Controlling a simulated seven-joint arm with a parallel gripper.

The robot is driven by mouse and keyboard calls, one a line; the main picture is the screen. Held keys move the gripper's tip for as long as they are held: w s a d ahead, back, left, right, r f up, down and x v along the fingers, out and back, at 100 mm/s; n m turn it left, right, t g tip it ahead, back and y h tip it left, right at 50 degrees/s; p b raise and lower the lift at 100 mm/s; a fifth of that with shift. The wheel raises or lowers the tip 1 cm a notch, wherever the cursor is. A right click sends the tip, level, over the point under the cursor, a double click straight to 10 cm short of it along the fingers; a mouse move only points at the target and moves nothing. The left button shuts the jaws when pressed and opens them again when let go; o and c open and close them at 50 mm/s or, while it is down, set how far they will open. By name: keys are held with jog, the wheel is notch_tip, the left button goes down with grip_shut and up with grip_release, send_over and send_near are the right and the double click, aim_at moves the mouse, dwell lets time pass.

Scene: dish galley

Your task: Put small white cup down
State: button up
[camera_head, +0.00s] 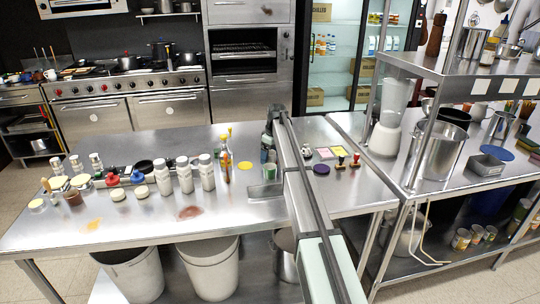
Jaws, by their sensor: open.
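My arm crosses the right half of the worktable from the lower right. Its end, my gripper (268,150), is low over the table near its middle. It is open, but its fingers are small and hard to make out. I see no small white cup for certain near it; the arm may hide part of that area. A small white cup-like thing (50,75) stands on the far left counter, well away from my gripper.
The steel worktable (130,215) has bare room at its front left. White bottles (184,176), jars and a sauce bottle (225,160) stand left of my gripper. A dark purple disc (321,169) lies right of my arm. A blender (390,115) and shelf rack stand further right.

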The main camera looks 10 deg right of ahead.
notch_tip(320, 180, up, 12)
jog(key=s+d, duration=0.1)
jog(key=shift+s+d, duration=0.15)
dwell(0.4)
jog(key=shift+o, duration=1.3)
jog(key=shift+d+r, duration=0.2)
jog(key=shift+r, duration=0.05)
jog(key=shift+t, duration=0.4)
jog(key=w+d+r, duration=0.1)
jog(key=r, duration=0.2)
jog(key=w+d+r, duration=0.1)
jog(key=r, duration=0.2)
jog(key=w+d+r, duration=0.1)
jog(key=r, duration=0.2)
jog(key=shift+w+r, duration=0.35)
jog(key=shift+r, duration=0.05)
jog(key=r+m, duration=0.1)
jog(key=m, duration=0.2)
jog(key=d+r+m+g, duration=0.1)
jog(key=r+m, duration=0.1)
jog(key=m, duration=0.1)
jog(key=d+r+m+g+h, duration=0.1)
jog(key=r+m, duration=0.1)
jog(key=m, duration=0.1)
jog(key=shift+s+d+r, duration=0.1)
jog(key=shift+s+d, duration=0.05)
notch_tip(320, 180, down, 10)
jog(key=shift+r, duration=0.1)
